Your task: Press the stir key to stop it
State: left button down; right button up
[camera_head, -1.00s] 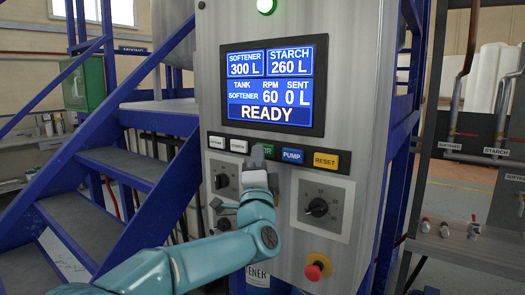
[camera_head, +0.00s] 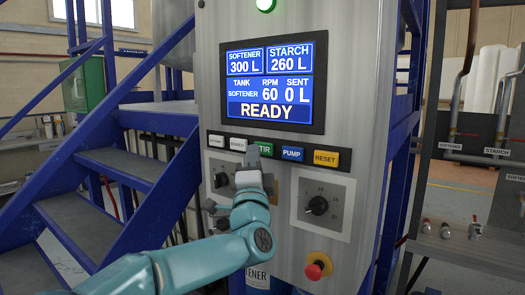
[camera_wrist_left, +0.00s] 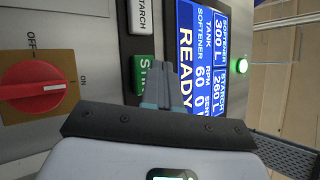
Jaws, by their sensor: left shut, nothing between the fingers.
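The green stir key (camera_head: 265,149) sits in the key row under the screen, and its first letter is hidden behind my fingers. My left gripper (camera_head: 252,154) is shut and empty, with its fingertips at the left edge of this key. In the left wrist view the stir key (camera_wrist_left: 142,75) shows green, and the shut fingers (camera_wrist_left: 172,80) overlap its side toward the screen. I cannot tell whether they touch it. The screen (camera_head: 270,85) reads softener 300 L, starch 260 L, RPM 60, sent 0 L, READY. My right gripper is not in view.
A starch key (camera_head: 237,144) lies left of the stir key, with a blue pump key (camera_head: 291,154) and a yellow reset key (camera_head: 326,159) to its right. Dials sit below, with a red stop button (camera_head: 317,266) lower right. Blue stairs (camera_head: 110,165) stand left.

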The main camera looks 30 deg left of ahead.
pick_arm(q)
jog(key=s+b, duration=0.2)
jog(key=s, duration=0.3)
jog(key=shift+a+b, duration=0.2)
jog(key=shift+b, duration=0.1)
jog(key=shift+s+f, duration=0.1)
dwell(0.7)
